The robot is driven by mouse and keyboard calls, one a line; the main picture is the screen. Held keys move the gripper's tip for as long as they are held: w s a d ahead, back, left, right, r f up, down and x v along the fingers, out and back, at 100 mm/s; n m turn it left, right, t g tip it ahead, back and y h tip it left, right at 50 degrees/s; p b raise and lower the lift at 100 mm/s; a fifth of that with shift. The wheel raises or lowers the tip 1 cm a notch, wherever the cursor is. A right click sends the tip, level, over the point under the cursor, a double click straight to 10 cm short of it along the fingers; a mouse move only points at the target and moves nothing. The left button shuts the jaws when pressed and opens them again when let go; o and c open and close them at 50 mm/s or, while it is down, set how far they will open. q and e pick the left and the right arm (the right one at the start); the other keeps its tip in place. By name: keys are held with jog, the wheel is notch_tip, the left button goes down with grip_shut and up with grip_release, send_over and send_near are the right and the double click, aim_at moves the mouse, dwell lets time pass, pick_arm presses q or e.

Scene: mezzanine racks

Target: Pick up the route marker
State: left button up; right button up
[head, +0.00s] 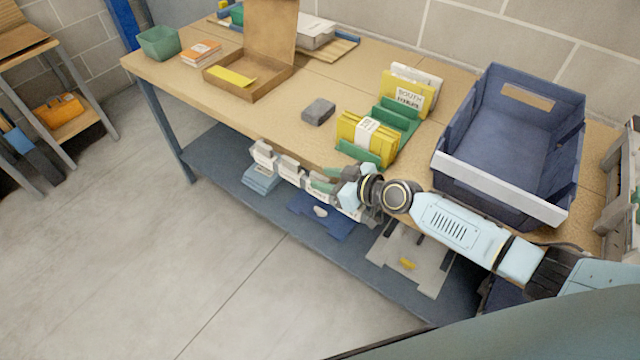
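No thing is clearly labelled as the route marker. A yellow card with a white label reading "SOUTH" and a second unclear word (409,97) stands upright at the back of a green holder (397,116). Yellow cards with a white band (366,135) stand at the front of that holder. A flat yellow slip (232,76) lies in an open cardboard box (262,86). My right gripper (348,192) is at the table's front edge, below and in front of the holder, apart from the cards. Its fingertips are not clear. My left gripper is out of view.
A dark blue bin (507,140) with a pale front edge stands right of the holder. A small grey block (319,111) lies left of it. A green tray (159,42) and an orange-topped stack (201,52) sit at the left. The tabletop before the cardboard box is clear.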

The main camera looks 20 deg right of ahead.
grip_shut()
